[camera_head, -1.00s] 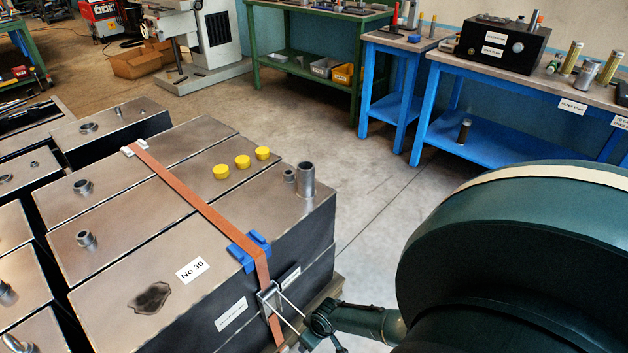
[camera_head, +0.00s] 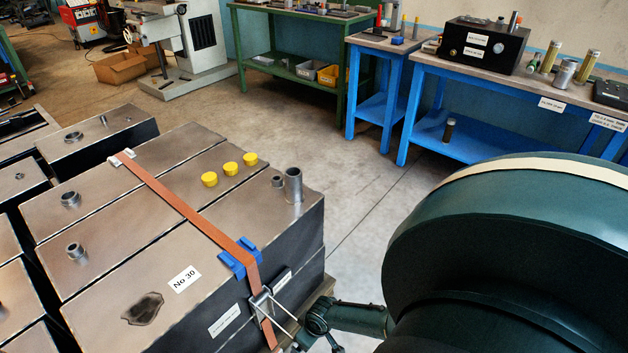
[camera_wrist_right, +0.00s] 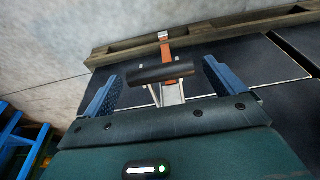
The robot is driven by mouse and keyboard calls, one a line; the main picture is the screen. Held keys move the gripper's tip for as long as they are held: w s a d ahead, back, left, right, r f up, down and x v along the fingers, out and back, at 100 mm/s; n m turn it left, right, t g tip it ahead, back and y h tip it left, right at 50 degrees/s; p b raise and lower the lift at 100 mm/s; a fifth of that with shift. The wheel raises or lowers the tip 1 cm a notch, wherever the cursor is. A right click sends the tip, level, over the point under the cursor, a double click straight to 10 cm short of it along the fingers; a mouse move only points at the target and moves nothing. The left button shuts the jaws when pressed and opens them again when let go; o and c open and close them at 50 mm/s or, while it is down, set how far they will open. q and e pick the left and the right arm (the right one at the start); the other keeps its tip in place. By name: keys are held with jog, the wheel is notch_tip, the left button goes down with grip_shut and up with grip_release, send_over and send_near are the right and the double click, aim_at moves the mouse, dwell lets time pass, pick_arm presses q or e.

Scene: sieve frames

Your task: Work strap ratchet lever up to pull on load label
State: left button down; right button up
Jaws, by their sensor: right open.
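An orange strap (camera_head: 185,208) runs over the metal boxes, across a blue edge protector (camera_head: 240,258), and down the front side. The metal ratchet (camera_head: 262,302) hangs on it at that side; its lever's dark round grip bar (camera_wrist_right: 160,73) shows in the wrist view. My right gripper (camera_head: 312,330) is beside the ratchet, mostly hidden by its own arm in the head view. In the wrist view its blue fingers (camera_wrist_right: 161,70) stand apart, one at each end of the bar, with gaps visible. White labels (camera_head: 224,320) are on the box side. My left gripper is out of view.
A "No 30" label (camera_head: 185,279), yellow caps (camera_head: 230,169) and a metal pipe stub (camera_head: 293,185) are on the box tops. A wooden beam (camera_wrist_right: 200,33) lies along the load's foot. Floor is free toward the blue workbench (camera_head: 470,140).

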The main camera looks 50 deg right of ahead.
jog(key=p+v, duration=0.3)
jog(key=v, duration=0.6)
jog(key=shift+r, duration=0.2)
